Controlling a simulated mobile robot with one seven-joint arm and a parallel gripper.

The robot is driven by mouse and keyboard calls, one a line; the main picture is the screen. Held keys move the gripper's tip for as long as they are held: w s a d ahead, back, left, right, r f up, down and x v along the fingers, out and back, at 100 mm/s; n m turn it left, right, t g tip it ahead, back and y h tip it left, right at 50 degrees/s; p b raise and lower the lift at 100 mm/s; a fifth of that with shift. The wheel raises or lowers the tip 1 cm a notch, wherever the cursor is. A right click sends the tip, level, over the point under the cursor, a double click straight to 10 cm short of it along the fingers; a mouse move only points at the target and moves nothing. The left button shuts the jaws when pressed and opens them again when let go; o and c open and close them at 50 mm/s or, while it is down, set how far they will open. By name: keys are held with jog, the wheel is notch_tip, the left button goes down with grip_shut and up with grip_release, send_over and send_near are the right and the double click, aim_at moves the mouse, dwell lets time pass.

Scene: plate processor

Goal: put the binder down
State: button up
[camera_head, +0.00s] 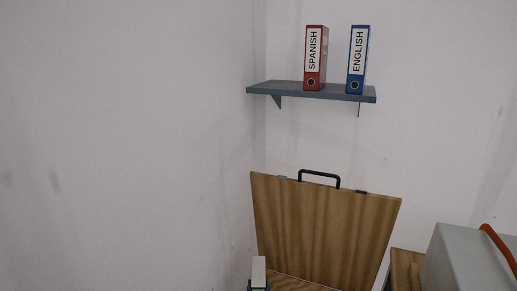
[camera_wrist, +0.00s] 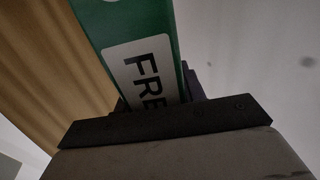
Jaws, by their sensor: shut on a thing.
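A green binder (camera_wrist: 185,40) with a white label reading "FRE" shows in the wrist view, the rest of the word hidden. My gripper (camera_wrist: 155,97) is shut on it, with dark fingers on both sides of the spine. The binder's far end runs out of the top of the view, and its lower end is hidden behind the gripper body. In the head view a small pale block with dark sides stands at the bottom edge; I cannot tell whether it is the binder or my gripper.
A grey wall shelf (camera_head: 280,87) carries a red binder (camera_head: 315,80) and a blue binder (camera_head: 356,78), with a gap between them. Below it a wooden lid (camera_head: 320,225) with a black handle (camera_head: 320,174) stands tilted up. A grey box (camera_head: 462,265) is at the lower right.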

notch_tip(320, 180, down, 10)
jog(key=b, duration=0.8)
jog(key=shift+r+b, duration=0.2)
jog(key=shift+b, duration=0.1)
